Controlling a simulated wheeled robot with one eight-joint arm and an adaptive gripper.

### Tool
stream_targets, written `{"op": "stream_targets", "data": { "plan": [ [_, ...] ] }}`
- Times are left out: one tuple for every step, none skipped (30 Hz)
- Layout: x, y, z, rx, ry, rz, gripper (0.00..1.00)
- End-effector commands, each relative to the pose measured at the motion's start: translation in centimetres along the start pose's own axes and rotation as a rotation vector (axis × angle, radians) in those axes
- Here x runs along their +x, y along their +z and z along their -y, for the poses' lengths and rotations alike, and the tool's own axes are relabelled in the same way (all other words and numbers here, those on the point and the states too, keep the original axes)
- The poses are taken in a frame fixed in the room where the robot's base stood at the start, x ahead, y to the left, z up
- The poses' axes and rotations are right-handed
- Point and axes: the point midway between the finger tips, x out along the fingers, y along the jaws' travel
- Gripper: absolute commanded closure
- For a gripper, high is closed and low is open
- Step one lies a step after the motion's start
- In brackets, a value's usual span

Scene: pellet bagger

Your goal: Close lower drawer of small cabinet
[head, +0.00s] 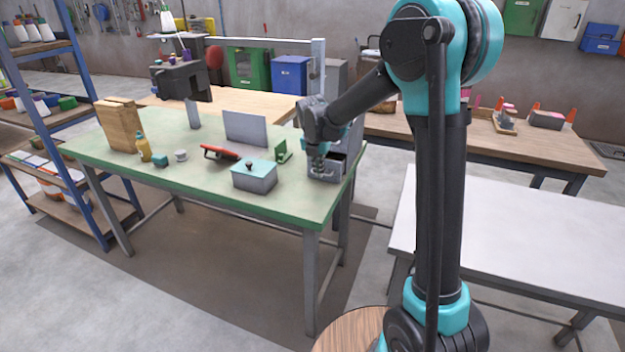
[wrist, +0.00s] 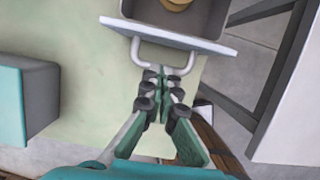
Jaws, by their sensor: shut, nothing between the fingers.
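The small grey cabinet (head: 353,137) stands at the right end of the green-topped table, partly hidden behind my arm. Its lower drawer (head: 331,178) is pulled out. In the wrist view the open drawer (wrist: 205,42) shows at the top, with a pale front edge, a curved handle (wrist: 140,52) and a round yellowish thing inside. My gripper (head: 318,170) is in front of the drawer, pointing down in the head view. In the wrist view my gripper (wrist: 165,76) has its fingertips together and empty, right at the handle; I cannot tell whether they touch it.
A grey box with a teal lid (head: 254,176) stands left of my gripper on the green table (head: 200,182). A red tool (head: 221,153), a green bracket (head: 283,152) and an upright grey panel (head: 245,129) are nearby. A white table (head: 540,225) stands to the right.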

Motion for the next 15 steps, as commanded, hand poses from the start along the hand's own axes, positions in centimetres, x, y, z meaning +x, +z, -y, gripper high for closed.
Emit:
{"op": "stream_targets", "data": {
  "plan": [
    [0.3, 1.1, 0.1, 0.004, 0.000, 0.000, 1.00],
    [0.5, 1.6, 0.1, 0.003, 0.000, 0.000, 1.00],
    [0.7, 2.2, 0.1, 0.002, 0.000, 0.000, 1.00],
    [0.8, 2.7, 0.1, 0.002, 0.000, 0.000, 1.00],
    [1.0, 3.2, 0.1, 0.002, 0.000, 0.001, 1.00],
    [1.1, 3.7, 0.1, 0.002, 0.000, 0.001, 1.00],
    [1.2, 4.0, 0.1, 0.001, 0.000, 0.001, 1.00],
    [1.3, 4.3, 0.1, 0.001, 0.000, 0.001, 1.00],
    [1.4, 4.7, 0.1, 0.001, 0.000, 0.001, 1.00],
    [1.5, 4.9, 0.1, 0.001, 0.001, 0.001, 1.00],
    [1.5, 5.1, 0.1, 0.001, 0.001, 0.000, 1.00],
    [1.6, 5.3, 0.1, 0.001, 0.001, 0.000, 1.00],
    [1.6, 5.5, 0.1, 0.001, 0.001, 0.000, 1.00],
    [1.7, 5.6, 0.1, 0.001, 0.001, 0.000, 1.00],
    [1.7, 5.7, 0.1, 0.001, 0.001, 0.000, 1.00]
  ]
}}
